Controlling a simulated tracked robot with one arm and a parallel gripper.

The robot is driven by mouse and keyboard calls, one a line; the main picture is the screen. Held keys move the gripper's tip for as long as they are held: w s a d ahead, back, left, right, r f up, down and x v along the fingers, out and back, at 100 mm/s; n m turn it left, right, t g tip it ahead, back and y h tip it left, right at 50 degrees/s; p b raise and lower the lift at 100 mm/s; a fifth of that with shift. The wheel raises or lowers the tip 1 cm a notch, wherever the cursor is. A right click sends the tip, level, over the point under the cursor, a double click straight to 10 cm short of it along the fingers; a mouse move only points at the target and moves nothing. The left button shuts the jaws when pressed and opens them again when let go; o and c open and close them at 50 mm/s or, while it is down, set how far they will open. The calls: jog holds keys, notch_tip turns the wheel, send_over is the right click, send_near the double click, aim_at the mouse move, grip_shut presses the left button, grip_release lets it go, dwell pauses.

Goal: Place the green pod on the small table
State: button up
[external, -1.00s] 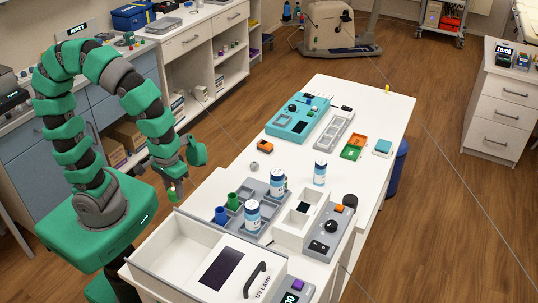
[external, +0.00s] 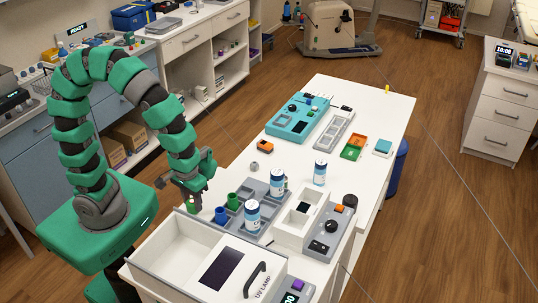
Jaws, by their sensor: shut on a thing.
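The green pod (external: 191,206) is small and hangs below my gripper (external: 191,199), between its fingertips, at the left edge of the white table (external: 225,180). My gripper is shut on it and points down. The pod is apart from the grey tray to its right. The pod is small in the picture, and the fingers partly hide its upper end. I cannot tell for sure whether this white table is the small table.
A grey tray (external: 264,231) holds a green cup (external: 233,201), a blue cup (external: 221,215) and white-blue bottles (external: 252,215). Another bottle (external: 320,173) stands to the right. A white box with a UV lamp (external: 222,268) is in front. Bare tabletop lies behind the tray.

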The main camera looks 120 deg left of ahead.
aim_at(192, 201)
jog(key=o, duration=1)
jog(key=shift+f, duration=0.1)
jog(key=shift+c, duration=0.2)
notch_tip(192, 201, up, 12)
jog(key=p, duration=0.1)
